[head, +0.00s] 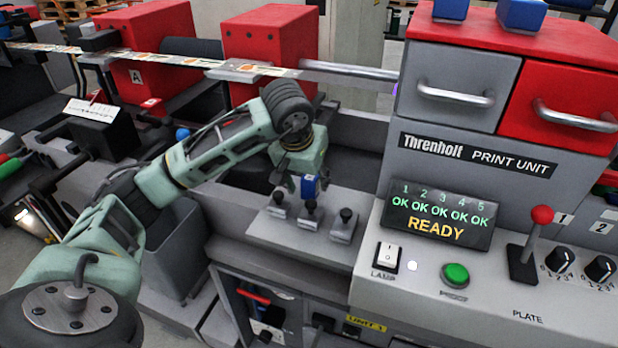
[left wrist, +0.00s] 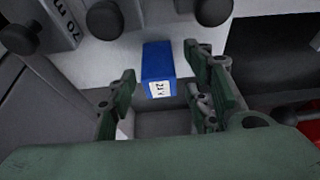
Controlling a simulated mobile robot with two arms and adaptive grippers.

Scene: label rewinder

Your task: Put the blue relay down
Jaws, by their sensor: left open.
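The blue relay (head: 310,187) is a small block below my left gripper (head: 303,176) in the head view, near the ledge with black knobs. In the left wrist view the relay (left wrist: 157,62) shows a white label on its near end. It lies between the two open green fingers of the gripper (left wrist: 163,98), with a visible gap on each side. I cannot tell exactly what surface it rests on. My right gripper is not in view.
The grey ledge with black knobs (head: 340,228) lies under the gripper. The print unit panel (head: 455,262) with its "READY" screen stands to the right, with a red lever (head: 541,215). Red boxes (head: 270,48) stand behind the arm. Blue blocks (head: 521,14) sit on the cabinet top.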

